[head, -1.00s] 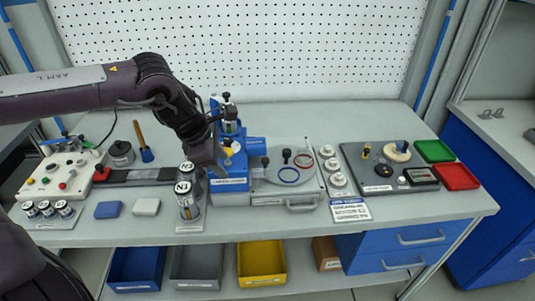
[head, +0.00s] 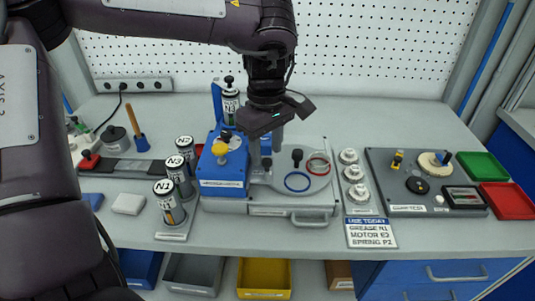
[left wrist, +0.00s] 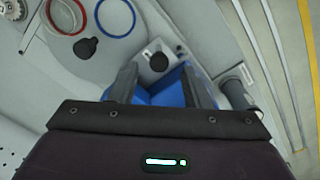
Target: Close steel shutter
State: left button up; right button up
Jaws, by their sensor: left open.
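A grey metal station (head: 255,209) with a front handle stands right of a blue block. A small black knob (head: 267,163) stands on it close to the block, and a taller black knob (head: 297,157) stands near the rings. I cannot tell for sure which grey part is the steel shutter. My left gripper (head: 266,145) is open and empty, pointing down over the seam between block and station. In the left wrist view, the small black knob (left wrist: 158,61) shows just beyond and between the fingertips (left wrist: 162,74), apart from them. My right gripper is not in view.
The blue block (head: 222,178) has a yellow knob and a canister behind it. Canisters N1, N2 and N3 (head: 180,172) stand left of it. A red ring (head: 318,165) and a blue ring (head: 297,182) lie on the station. White pieces and a dark-grey board (head: 400,165) are to the right.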

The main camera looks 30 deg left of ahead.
pick_arm(q)
jog(key=shift+w+f, duration=0.15)
jog(key=shift+f, duration=0.95)
grip_shut()
